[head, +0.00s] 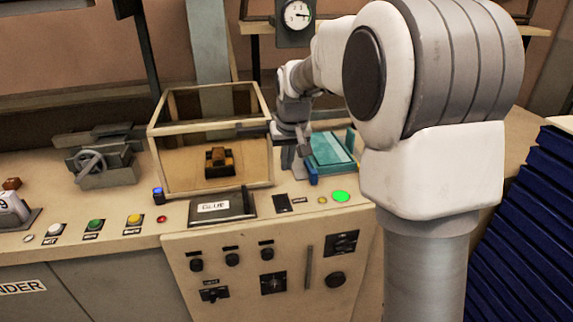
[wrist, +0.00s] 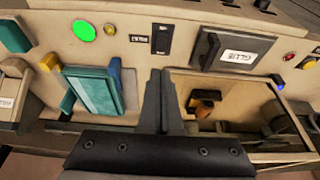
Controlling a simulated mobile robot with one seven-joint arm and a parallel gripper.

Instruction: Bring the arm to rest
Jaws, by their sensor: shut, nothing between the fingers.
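My gripper (head: 298,168) is shut and empty. In the head view it points down over the console, between the glass case and the teal panel. In the wrist view the closed fingers (wrist: 160,90) stand together in the middle, above the console top. My arm reaches out from the right of the head view and hides part of the console's right end. I cannot tell whether the fingertips touch the surface.
A teal panel (head: 332,148) lies right of my gripper. A box labelled "GLUE" (head: 222,208), a lit green button (head: 341,196) and a vise-like device (head: 95,160) are on the console.

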